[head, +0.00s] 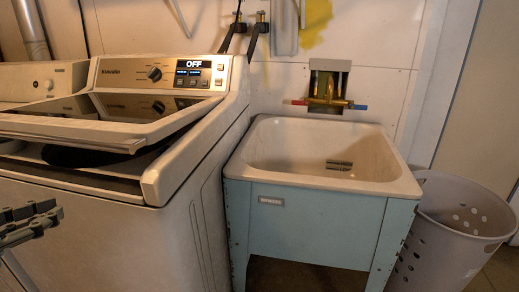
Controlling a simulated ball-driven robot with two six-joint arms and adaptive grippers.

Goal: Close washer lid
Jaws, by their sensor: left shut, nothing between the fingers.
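The washer (185,235) stands at the left, with a white top and a control panel that reads OFF. Its lid (90,128) is partly open: the front edge is raised a little above the top, and a dark gap to the tub opening shows under it. The lid's dark glass (125,107) reflects the panel. My left gripper (55,212) is at the left edge, in front of the washer and lower in the picture than the lid. It is shut and empty, apart from the lid. My right gripper is out of view.
A utility sink (330,172) with a blue cabinet stands right of the washer, close to its side. A perforated laundry basket (440,255) stands right of the sink. Hoses and a faucet are on the wall.

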